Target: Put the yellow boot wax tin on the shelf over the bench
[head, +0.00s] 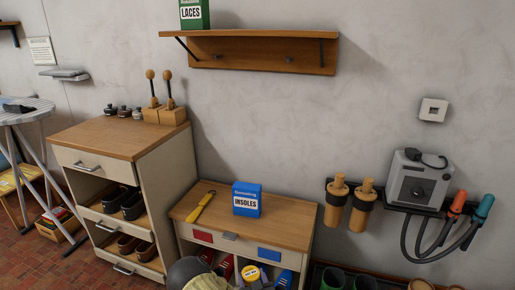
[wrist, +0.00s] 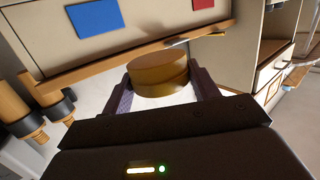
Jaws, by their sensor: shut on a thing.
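The yellow boot wax tin (wrist: 158,72) is between the two dark fingers of my gripper (wrist: 160,78) in the wrist view, and the gripper is shut on it. In the head view the tin (head: 251,272) shows yellow with a pale label, low at the front of the bench (head: 288,223), below its drawer front. The wooden shelf (head: 265,58) hangs on the wall above the bench. A green laces box (head: 194,14) stands on its left part; the middle and right look clear.
A blue insoles box (head: 247,199) and a yellow-handled tool (head: 200,208) lie on the bench top. A cabinet (head: 120,138) stands left. Wooden-handled pieces (head: 362,207) and a grey machine (head: 418,178) with hoses are on the wall at right. Open wall lies between bench and shelf.

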